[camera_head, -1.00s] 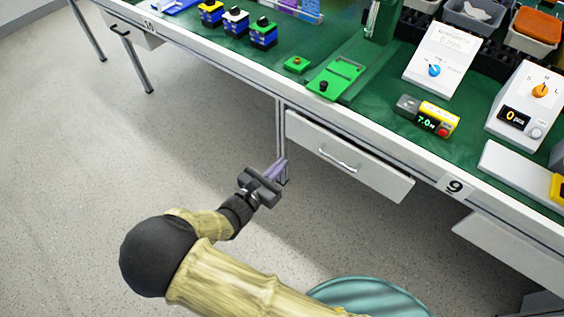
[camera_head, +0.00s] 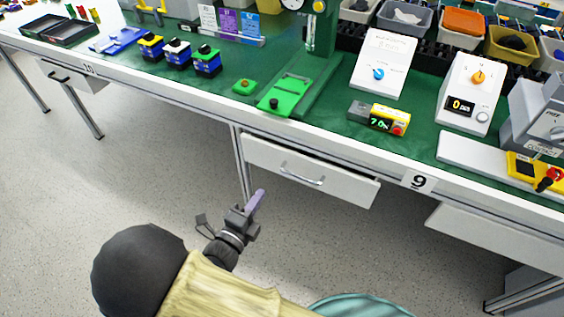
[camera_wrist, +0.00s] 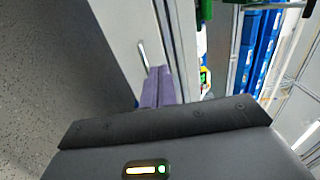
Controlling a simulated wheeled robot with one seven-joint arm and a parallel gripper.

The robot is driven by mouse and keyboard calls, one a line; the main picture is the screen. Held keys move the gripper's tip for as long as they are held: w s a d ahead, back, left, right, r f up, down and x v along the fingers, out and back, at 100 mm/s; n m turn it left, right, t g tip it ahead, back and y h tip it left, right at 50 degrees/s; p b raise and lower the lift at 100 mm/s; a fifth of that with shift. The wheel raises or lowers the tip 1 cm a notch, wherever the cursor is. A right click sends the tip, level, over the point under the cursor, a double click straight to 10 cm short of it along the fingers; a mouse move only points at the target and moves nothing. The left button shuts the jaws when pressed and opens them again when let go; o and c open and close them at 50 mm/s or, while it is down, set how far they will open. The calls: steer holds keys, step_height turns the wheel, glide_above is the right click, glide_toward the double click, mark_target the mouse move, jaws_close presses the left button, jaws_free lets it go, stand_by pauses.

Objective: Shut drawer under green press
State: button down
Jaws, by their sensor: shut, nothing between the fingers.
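The green press (camera_head: 318,28) stands on the bench, with its green base plate (camera_head: 284,95) toward the bench's front edge. Below that edge is a white drawer (camera_head: 268,165) with a silver handle (camera_head: 302,177). Its front appears to stand out from under the bench; how far is hard to tell. My gripper (camera_head: 257,201) is shut and empty, in front of and below the drawer's left part, apparently apart from it. In the wrist view, the shut purple fingers (camera_wrist: 158,88) point toward the drawer front (camera_wrist: 122,35), and the handle (camera_wrist: 142,54) shows beyond the fingertips.
A bench leg (camera_head: 241,160) stands left of the drawer. Another white drawer (camera_head: 490,237) is at the right, and one with a dark handle (camera_head: 70,78) at the far left. The floor (camera_head: 150,165) before the bench is clear.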

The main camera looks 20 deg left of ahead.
mark_target(286, 152)
steer(key=shift+w, duration=0.1)
stand_by(0.3)
steer(key=w+b, duration=0.1)
steer(key=w, duration=0.3)
steer(key=w+b, duration=0.1)
steer(key=w, duration=0.4)
steer(key=w+d+b, duration=0.1)
steer(key=w+b, duration=0.1)
steer(key=w, duration=0.2)
steer(key=shift+w+d, duration=0.1)
steer(key=shift+w, duration=0.2)
steer(key=shift+w, duration=0.1)
